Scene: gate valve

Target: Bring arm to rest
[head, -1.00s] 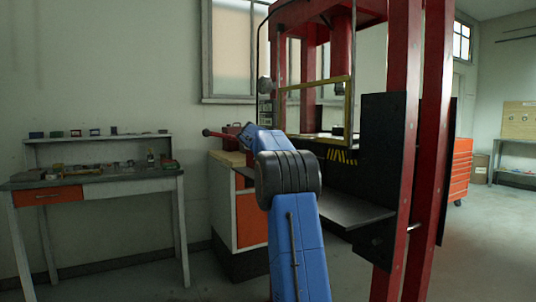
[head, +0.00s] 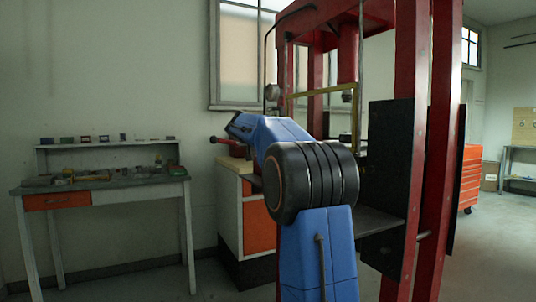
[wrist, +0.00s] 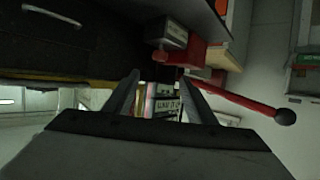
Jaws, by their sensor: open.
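My blue arm (head: 318,250) rises in front of the red press in the head view, with a large black ribbed joint at its elbow. Its upper link bends away to the left toward the cabinet. My gripper (wrist: 160,92) shows in the wrist view, with its two dark fingers apart and nothing held between them. The gripper is not clearly visible in the head view. Beyond the fingers lie a red lever (wrist: 238,98) with a dark ball end and a small label with printed text (wrist: 166,105).
A red press frame (head: 408,150) with a black side panel (head: 388,165) stands close to the arm's right. A cabinet with an orange front (head: 259,224) stands behind the arm. A workbench (head: 105,188) with small items is at left. An orange tool chest (head: 470,178) is farther right.

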